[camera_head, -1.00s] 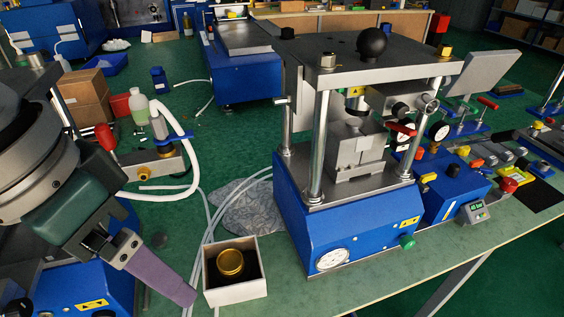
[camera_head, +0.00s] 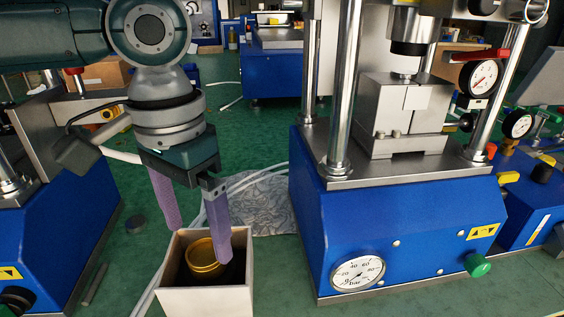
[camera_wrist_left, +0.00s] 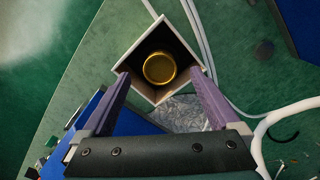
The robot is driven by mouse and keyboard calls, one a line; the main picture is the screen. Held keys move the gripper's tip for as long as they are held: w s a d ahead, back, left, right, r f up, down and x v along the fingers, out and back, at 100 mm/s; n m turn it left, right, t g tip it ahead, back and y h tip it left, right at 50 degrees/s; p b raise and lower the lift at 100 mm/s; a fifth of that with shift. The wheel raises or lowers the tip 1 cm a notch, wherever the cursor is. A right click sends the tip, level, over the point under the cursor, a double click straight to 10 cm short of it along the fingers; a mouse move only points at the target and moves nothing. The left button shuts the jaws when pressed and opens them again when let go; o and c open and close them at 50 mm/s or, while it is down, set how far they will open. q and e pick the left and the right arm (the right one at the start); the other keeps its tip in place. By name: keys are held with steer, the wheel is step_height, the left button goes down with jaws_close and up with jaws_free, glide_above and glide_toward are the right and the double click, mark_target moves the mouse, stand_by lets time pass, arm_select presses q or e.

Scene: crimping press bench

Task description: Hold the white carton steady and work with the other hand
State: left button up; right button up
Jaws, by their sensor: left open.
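The white carton (camera_head: 205,301) stands upright and open-topped on the green bench. A gold-coloured round part (camera_head: 204,255) sits inside its dark interior. My left gripper (camera_head: 198,242) points down at the carton, open, with its two purple fingers spread. In the head view one fingertip is behind the carton's left back side and the other overlaps its opening. In the left wrist view the fingertips reach the carton's (camera_wrist_left: 183,37) left and right corners, with the gold part (camera_wrist_left: 160,67) between them. I cannot tell whether they touch the walls. My right gripper is not in view.
A blue press (camera_head: 400,235) with a pressure gauge (camera_head: 357,273) stands close to the carton's right. Another blue machine (camera_head: 75,225) is at the left. White hoses (camera_head: 160,284) and a crumpled grey cloth (camera_head: 262,203) lie behind the carton. A small dark disc (camera_head: 136,224) lies on the bench.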

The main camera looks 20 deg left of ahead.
mark_target(203, 257)
arm_select(q)
steer(key=shift+f+b, duration=0.35)
steer(key=shift+f, duration=1.6)
jaws_close()
